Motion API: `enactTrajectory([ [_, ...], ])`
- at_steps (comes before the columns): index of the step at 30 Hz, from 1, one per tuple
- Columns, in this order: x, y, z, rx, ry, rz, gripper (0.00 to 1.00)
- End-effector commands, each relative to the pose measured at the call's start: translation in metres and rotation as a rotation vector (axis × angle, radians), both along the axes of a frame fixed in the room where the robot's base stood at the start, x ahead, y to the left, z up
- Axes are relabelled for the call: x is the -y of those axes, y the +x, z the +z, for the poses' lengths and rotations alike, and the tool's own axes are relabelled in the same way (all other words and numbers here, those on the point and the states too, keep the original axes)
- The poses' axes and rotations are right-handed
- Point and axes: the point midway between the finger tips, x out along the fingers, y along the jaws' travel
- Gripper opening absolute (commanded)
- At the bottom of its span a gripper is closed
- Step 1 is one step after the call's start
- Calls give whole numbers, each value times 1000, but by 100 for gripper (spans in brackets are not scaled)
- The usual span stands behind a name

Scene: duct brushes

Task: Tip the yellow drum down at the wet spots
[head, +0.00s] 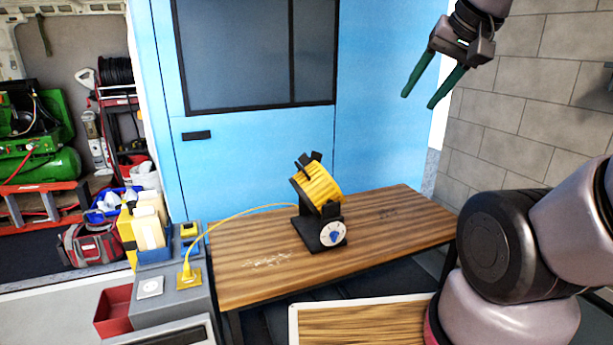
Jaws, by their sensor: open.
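The yellow ribbed drum (322,187) sits tilted in a black stand (318,232) on the wooden table. A white dial with a blue centre (333,234) is on the front of the stand. A yellow cord runs left from the drum unit to a yellow plate (189,278). Pale marks (270,261) show on the table top left of the stand, and fainter dark marks (387,213) lie to its right; I cannot tell whether either is wet. My gripper (418,101) is open and empty, high at the upper right, well apart from the drum.
The wooden table (420,233) has free room on both sides of the stand. A grey cabinet (182,305) with a red bin (113,312) stands at its left. A blue door (240,150) is behind; a block wall (530,100) is at the right. A white-rimmed tray (293,325) is in front.

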Motion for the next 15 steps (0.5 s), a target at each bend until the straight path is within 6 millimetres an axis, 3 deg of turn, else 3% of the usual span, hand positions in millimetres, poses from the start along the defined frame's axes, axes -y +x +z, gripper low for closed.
enactTrajectory([
  [5, 1, 47, -5, 25, -93, 39, 47],
  [11, -6, 143, -24, 104, -248, 151, 47],
  [15, -19, 207, -48, 168, -326, 248, 47],
])
